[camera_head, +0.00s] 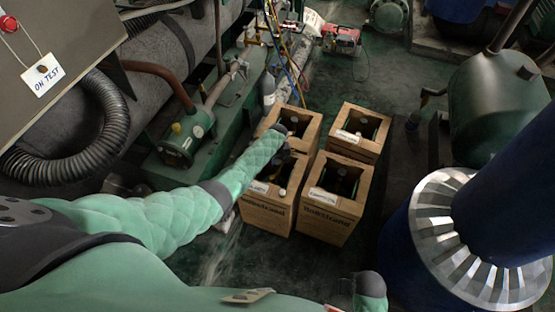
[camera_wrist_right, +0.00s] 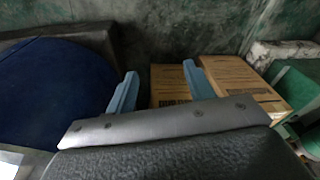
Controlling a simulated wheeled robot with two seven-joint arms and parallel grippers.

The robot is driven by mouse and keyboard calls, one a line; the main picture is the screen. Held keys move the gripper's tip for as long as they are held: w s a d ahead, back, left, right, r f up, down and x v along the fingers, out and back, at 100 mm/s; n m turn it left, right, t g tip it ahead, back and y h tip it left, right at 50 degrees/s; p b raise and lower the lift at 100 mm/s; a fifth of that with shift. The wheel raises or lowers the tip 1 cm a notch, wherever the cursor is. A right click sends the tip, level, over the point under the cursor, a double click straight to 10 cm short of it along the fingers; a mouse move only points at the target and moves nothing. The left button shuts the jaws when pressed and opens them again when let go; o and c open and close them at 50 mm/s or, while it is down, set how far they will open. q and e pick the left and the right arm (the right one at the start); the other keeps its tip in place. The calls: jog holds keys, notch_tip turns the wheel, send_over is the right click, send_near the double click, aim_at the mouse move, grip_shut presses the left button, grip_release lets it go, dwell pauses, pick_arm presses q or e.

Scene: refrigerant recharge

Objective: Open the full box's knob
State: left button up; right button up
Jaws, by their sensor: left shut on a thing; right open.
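Several open cardboard boxes stand together on the floor in the head view, each with a dark cylinder top inside. They are the front-left box (camera_head: 266,215), front-right box (camera_head: 327,228), back-left box (camera_head: 312,130) and back-right box (camera_head: 352,150). Their small white labels are too blurred to tell which is the full box. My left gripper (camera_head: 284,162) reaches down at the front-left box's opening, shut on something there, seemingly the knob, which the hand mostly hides. My right gripper (camera_wrist_right: 160,70) is open and empty in the right wrist view, with cardboard boxes (camera_wrist_right: 235,77) beyond its fingers.
A red device (camera_head: 341,39) sits behind the boxes, with coloured hoses (camera_head: 283,50) left of it. Green pipework (camera_head: 186,139) lies left. A large blue pipe with a silver flange (camera_head: 433,225) and a green tank (camera_head: 495,95) stand right. Some dark floor is clear behind the boxes.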

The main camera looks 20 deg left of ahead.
aim_at(277, 162)
pick_arm(q)
jog(key=shift+w+r+n, duration=0.1)
jog(key=shift+n, duration=0.8)
pick_arm(e)
jog(key=shift+s+d+f, duration=0.1)
jog(key=shift+s+f, duration=0.05)
jog(key=shift+f, duration=0.6)
jog(key=shift+s+f, duration=0.1)
jog(key=shift+f, duration=0.6)
pick_arm(q)
jog(key=o, duration=0.7)
jog(key=shift+r+p, duration=0.35)
jog(key=shift+r, duration=0.2)
notch_tip(277, 162, up, 5)
jog(key=shift+r, duration=0.8)
pick_arm(e)
jog(key=shift+w+f, duration=0.1)
jog(key=shift+f, duration=0.15)
